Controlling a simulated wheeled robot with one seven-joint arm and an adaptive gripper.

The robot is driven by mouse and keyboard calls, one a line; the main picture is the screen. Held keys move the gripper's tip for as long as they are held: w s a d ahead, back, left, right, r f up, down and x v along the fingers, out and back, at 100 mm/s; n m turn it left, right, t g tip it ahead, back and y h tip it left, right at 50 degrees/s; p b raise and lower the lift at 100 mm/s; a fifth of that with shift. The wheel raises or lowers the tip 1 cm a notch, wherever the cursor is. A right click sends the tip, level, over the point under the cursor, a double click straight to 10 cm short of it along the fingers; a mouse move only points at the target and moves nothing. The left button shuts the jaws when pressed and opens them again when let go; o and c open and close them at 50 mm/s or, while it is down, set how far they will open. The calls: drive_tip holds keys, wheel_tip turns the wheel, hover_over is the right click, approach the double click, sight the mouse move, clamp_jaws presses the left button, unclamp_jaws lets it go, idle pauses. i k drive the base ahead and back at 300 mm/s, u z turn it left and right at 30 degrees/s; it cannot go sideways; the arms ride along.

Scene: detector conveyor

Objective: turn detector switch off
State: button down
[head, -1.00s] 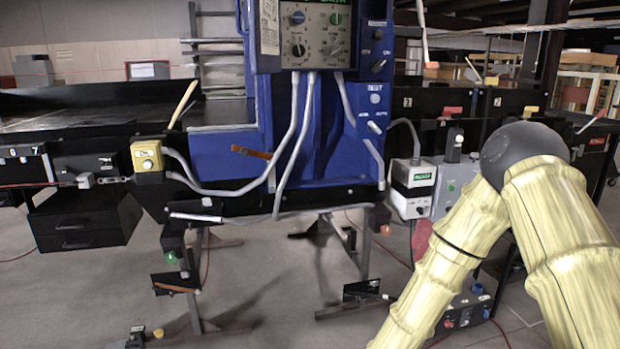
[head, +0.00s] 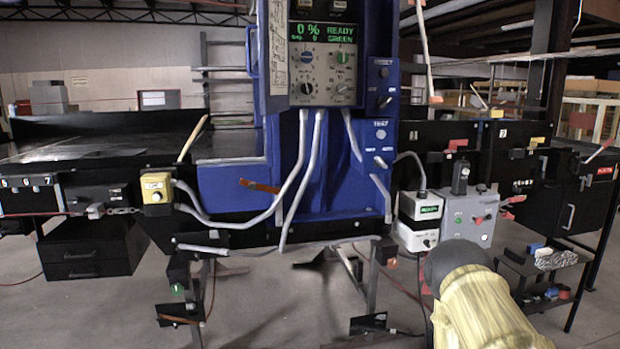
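The blue detector unit (head: 222,180) stands in the middle of the head view, beside the black conveyor (head: 110,152). Its control panel (head: 318,75) has a lit display reading 0 %, READY and GREEN, with several knobs below. On the blue side strip there is a dark switch (head: 384,101), a TEST button (head: 381,134) and a small lever (head: 381,162). The labels are too small to tell which is the detector switch. My gripper is not in view; only my arm shows at the lower right, apart from the panel.
A yellow button box (head: 156,188) is on the conveyor's front. Right of the detector are a white device (head: 421,205) and a grey control box (head: 470,216). A small black cart (head: 540,275) stands at the right. Grey cables hang below the panel. The floor in front is mostly clear.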

sight(382, 102)
drive_tip(key=u, duration=0.35)
drive_tip(key=k, duration=1)
drive_tip(key=u, duration=1.3)
drive_tip(key=i, duration=1.45)
drive_tip(key=z, duration=0.95)
drive_tip(key=i, duration=0.8)
drive_tip(key=z, duration=1.05)
drive_tip(key=i, duration=0.2)
drive_tip(key=z, duration=0.2)
